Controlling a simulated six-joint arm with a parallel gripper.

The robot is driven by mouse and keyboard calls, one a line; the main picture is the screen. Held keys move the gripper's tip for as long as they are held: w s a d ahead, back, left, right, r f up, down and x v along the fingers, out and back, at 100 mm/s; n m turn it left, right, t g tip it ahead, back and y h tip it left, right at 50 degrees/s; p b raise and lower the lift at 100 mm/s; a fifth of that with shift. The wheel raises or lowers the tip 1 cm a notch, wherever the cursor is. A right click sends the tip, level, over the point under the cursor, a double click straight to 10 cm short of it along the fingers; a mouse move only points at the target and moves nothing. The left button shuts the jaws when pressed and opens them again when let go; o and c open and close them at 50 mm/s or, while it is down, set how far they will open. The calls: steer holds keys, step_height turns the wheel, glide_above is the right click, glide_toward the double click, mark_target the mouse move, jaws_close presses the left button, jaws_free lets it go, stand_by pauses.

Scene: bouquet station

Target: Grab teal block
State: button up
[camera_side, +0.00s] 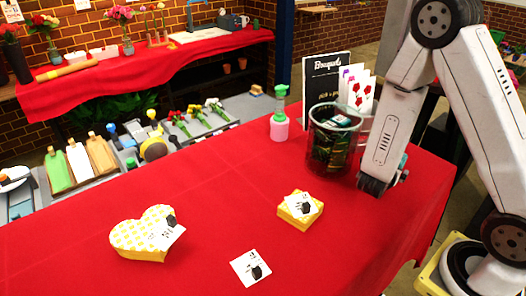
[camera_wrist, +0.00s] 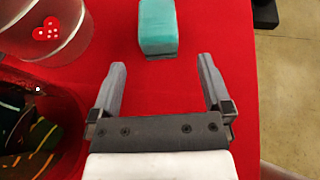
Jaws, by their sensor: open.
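The teal block (camera_wrist: 158,27) lies on the red cloth at the top middle of the wrist view, its upper end cut off by the frame. My gripper (camera_wrist: 162,68) is open and empty. Its two fingers point toward the block, which is just beyond the fingertips and roughly centred between them. In the side view my gripper (camera_side: 380,186) is low over the right part of the table, right of the dark glass container. A sliver of teal (camera_side: 403,160) shows beside my arm there; the rest is hidden.
The dark glass container (camera_side: 330,140) stands close left of my gripper. A clear cup (camera_wrist: 52,30) is left of the block. A black sign (camera_side: 325,78), a spray bottle (camera_side: 279,120), a yellow box (camera_side: 300,209) and a heart-shaped box (camera_side: 140,236) share the table.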

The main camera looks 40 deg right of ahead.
steer(key=shift+x, duration=0.95)
steer(key=shift+x, duration=2.6)
steer(key=shift+f, duration=0.1)
steer(key=c, duration=1.3)
